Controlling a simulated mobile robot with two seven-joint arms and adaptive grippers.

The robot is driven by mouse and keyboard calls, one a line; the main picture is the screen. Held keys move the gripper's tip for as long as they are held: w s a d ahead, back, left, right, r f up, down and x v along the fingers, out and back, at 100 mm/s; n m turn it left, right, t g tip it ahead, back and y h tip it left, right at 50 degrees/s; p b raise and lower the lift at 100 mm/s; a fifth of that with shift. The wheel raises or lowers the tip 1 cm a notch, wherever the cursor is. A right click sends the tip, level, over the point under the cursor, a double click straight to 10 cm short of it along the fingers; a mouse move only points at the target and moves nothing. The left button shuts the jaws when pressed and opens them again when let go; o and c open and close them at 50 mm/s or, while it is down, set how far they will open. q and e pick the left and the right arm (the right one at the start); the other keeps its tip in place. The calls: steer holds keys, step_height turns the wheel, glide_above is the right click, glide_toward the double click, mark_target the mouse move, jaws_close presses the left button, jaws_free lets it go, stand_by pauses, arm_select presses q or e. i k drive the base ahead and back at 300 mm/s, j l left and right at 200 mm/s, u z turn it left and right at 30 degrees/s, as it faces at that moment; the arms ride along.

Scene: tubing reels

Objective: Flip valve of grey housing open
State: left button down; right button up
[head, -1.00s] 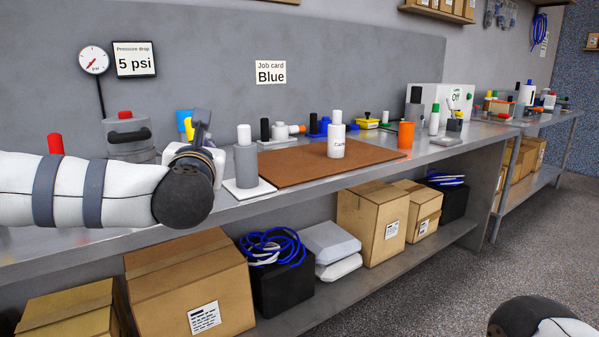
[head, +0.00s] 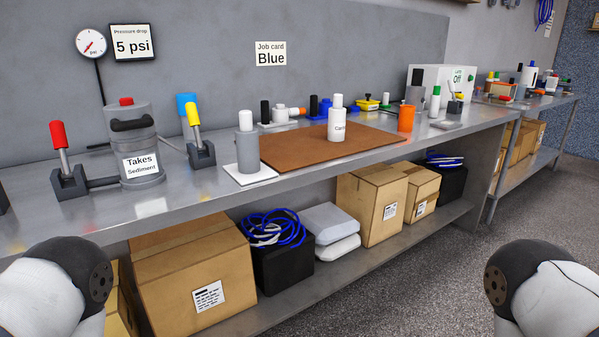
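A grey housing (head: 137,185) labelled "Takes Sediment" stands on the bench at the left, with a black handle and a red top button. A valve with a red lever (head: 59,136) joins its left side by a dark pipe. A valve with a yellow lever (head: 193,116) stands to its right. Both levers stand nearly upright, leaning slightly left. A second grey cylinder (head: 247,151) with a white cap stands on a white plate. Only rounded arm parts of mine show at the lower corners. Both grippers are out of view.
A brown mat (head: 290,155) holds a white bottle (head: 337,124). An orange cup (head: 406,118) and several fittings stand further right and behind. A pressure gauge (head: 90,42) reads beside a "5 psi" sign (head: 131,43). The bench front edge is clear.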

mark_target(58, 134)
steer(key=u, duration=1.35)
